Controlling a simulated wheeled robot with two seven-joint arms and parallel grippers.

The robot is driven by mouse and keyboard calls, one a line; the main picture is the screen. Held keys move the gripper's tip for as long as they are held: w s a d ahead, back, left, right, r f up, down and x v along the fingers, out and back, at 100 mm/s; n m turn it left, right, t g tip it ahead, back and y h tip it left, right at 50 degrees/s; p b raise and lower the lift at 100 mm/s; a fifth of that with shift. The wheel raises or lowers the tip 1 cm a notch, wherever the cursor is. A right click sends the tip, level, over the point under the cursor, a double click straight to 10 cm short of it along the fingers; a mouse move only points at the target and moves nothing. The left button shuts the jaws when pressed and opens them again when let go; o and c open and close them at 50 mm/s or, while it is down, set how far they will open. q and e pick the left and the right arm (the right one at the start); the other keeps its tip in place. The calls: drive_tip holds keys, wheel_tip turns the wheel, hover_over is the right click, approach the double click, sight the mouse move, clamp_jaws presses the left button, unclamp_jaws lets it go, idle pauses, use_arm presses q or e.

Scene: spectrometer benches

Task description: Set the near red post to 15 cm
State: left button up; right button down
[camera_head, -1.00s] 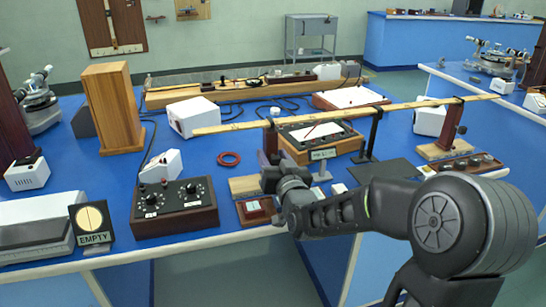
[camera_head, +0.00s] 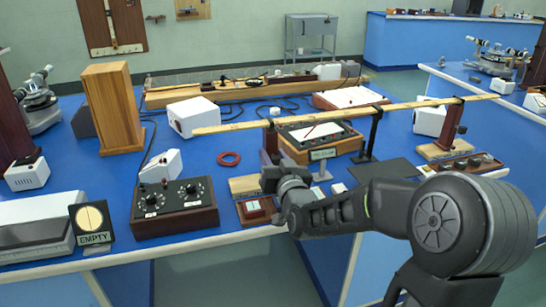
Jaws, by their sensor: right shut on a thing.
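The near red post (camera_head: 268,157) is dark red and stands at the left part of the long wooden beam (camera_head: 330,115). My right gripper (camera_head: 272,180) is shut on this post, low down near its wooden base (camera_head: 243,185). The gripper and wrist hide the lower post and part of the base. The far red post (camera_head: 451,125) stands under the beam's right part on its own wooden base. A small dark sign (camera_head: 323,155) stands just right of the near post; its lettering is too small to read surely. My left gripper is not in view.
A black stand (camera_head: 373,135) stands between the posts. An EMPTY sign (camera_head: 93,222) is at left.

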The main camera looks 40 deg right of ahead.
drive_tip(key=shift+a, duration=0.1)
idle(0.8)
